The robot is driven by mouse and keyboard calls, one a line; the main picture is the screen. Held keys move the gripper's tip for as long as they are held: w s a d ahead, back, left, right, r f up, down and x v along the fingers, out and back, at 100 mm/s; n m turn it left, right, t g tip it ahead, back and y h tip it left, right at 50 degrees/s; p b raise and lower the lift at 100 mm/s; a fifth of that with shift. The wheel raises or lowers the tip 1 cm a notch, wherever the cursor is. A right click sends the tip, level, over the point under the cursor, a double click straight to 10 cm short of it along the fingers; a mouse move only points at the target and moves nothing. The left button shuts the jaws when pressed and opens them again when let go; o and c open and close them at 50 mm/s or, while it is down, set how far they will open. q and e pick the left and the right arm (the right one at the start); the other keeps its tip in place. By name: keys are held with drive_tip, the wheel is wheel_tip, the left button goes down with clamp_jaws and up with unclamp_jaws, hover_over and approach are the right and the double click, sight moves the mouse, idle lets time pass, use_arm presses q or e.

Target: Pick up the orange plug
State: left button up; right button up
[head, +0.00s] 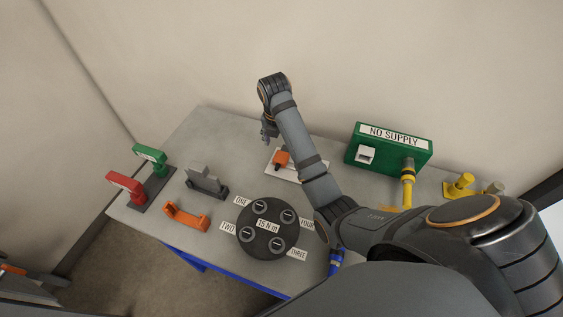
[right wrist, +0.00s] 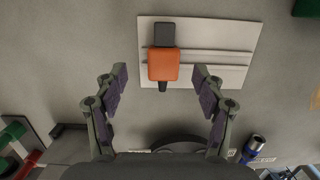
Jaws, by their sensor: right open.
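The orange plug (head: 281,158) has a dark end and lies on a white ridged plate (head: 292,175) on the grey table. In the right wrist view the plug (right wrist: 163,66) shows a dark block behind it and a short dark tip in front. My right gripper (head: 268,131) is at the back of the table, near the plug. In the right wrist view its open fingers (right wrist: 160,80) stand to either side of the plug's near part, with a gap on both sides. I cannot tell its height above the plate. My left gripper is not in view.
A green NO SUPPLY box (head: 388,150) with a yellow pipe (head: 408,185) stands right of the plate. A dark round flange (head: 267,245), an orange bracket (head: 186,217), a grey clamp (head: 206,183) and red (head: 126,186) and green (head: 150,154) handled pieces stand left and front.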

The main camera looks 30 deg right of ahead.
sight(281, 155)
drive_tip(key=shift+s+f, duration=0.15)
drive_tip(key=f+b, duration=0.4)
drive_tip(key=shift+s+f, duration=0.1)
drive_tip(key=shift+s, duration=0.1)
drive_tip(key=shift+w+d+f+b, duration=0.1)
drive_tip(key=shift+f+b, duration=0.2)
drive_tip(key=shift+b, duration=0.05)
drive_tip(key=shift+r, duration=0.15)
drive_tip(key=shift+c, duration=0.7)
drive_tip(key=c, duration=1.2)
use_arm(q)
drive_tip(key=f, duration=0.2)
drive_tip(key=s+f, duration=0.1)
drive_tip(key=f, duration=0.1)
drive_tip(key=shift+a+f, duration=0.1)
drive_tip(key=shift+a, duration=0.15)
drive_tip(key=shift+p, duration=0.3)
use_arm(e)
drive_tip(key=shift+r, duration=0.15)
